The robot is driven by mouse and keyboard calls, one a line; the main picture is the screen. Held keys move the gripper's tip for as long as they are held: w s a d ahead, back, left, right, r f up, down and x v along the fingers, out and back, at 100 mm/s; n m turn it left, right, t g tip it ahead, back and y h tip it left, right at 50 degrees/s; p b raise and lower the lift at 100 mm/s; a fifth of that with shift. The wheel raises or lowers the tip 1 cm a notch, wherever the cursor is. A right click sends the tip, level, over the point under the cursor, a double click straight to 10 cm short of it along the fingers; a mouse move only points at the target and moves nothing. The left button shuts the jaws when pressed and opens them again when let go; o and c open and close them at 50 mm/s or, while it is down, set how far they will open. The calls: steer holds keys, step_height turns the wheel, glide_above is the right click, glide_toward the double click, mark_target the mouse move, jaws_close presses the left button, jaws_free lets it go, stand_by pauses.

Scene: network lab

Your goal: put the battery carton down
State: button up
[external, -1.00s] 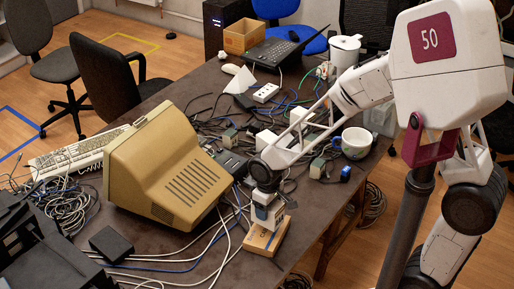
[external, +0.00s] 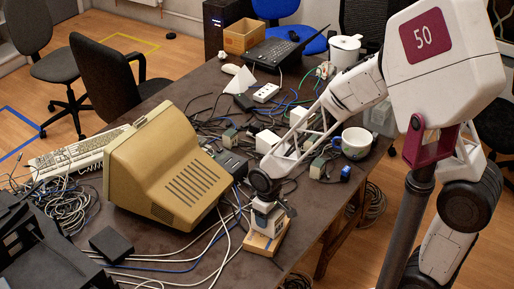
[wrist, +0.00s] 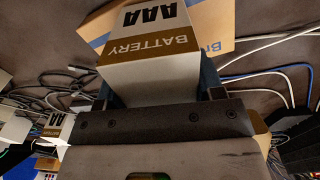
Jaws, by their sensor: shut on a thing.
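The battery carton (wrist: 150,65) is white with a brown printed band reading "AAA BATTERY". It sits between my gripper's fingers (wrist: 160,90) in the wrist view, and the fingers are shut on it. In the external view my gripper (external: 268,207) points down and holds the carton (external: 266,222) over a flat brown cardboard box (external: 262,245) near the table's front edge. The box also shows in the wrist view (wrist: 215,30), with a blue stripe and partly hidden lettering. I cannot tell whether the carton touches the box.
A beige monitor (external: 165,170) stands left of my gripper, and a small black box (external: 111,244) lies at the front left. Cables run across the table around the cardboard box. A white mug (external: 354,143) and a small blue item (external: 345,173) are to the right.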

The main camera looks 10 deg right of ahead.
steer(key=shift+f, duration=0.1)
steer(key=o, duration=1)
steer(key=shift+o, duration=0.2)
step_height(320, 180, up, 12)
steer(key=shift+r, duration=0.15)
stand_by(0.4)
